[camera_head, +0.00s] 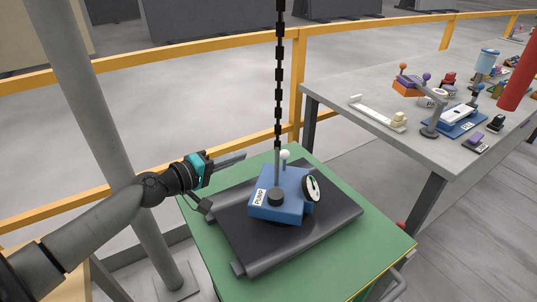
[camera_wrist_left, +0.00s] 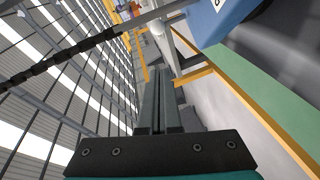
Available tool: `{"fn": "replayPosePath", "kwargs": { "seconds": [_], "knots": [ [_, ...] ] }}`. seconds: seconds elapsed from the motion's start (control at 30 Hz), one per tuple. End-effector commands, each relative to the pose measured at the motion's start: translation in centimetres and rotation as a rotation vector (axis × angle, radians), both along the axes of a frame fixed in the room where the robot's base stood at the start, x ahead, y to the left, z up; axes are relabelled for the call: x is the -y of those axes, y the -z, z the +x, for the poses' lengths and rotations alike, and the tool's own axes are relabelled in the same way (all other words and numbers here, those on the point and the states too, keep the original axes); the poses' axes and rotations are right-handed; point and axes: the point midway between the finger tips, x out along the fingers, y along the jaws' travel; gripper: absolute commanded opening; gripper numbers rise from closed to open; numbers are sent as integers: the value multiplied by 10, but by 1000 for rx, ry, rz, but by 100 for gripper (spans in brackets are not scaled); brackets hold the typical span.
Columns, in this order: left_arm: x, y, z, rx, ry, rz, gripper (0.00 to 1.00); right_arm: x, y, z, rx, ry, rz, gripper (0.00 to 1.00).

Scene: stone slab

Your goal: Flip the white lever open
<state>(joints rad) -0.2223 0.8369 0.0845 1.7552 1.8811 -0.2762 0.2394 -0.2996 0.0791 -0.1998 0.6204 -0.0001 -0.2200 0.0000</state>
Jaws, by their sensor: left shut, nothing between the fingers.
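The blue pump box (camera_head: 275,195) with a "PUMP" label, a black cap and a round dial sits on a black tray (camera_head: 238,252) on the green table. A short lever with a white ball knob (camera_head: 285,154) stands upright behind the box. My left gripper (camera_head: 241,156) is left of the knob, at about its height in the picture, apart from it. Its fingers are shut and empty; they also show together in the left wrist view (camera_wrist_left: 158,98). Part of the blue box (camera_wrist_left: 215,18) shows at that view's top. My right gripper is in no view.
A grey table (camera_head: 350,90) with several devices stands at the right. A yellow railing (camera_head: 225,49) runs behind. The green table top (camera_head: 310,160) is bare around the tray.

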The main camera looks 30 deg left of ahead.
Motion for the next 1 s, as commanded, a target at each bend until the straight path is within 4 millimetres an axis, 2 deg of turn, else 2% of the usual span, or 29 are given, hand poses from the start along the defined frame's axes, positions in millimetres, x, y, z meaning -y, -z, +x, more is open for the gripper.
{"fn": "replayPosePath", "kwargs": {
  "seconds": [0.53,0.8,1.0],
  "knots": [
    [18,9,56,2,-1,2,0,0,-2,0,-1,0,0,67],
    [45,18,67,2,-1,1,0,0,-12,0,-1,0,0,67],
    [51,21,70,0,-2,1,0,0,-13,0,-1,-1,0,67]
  ]
}}
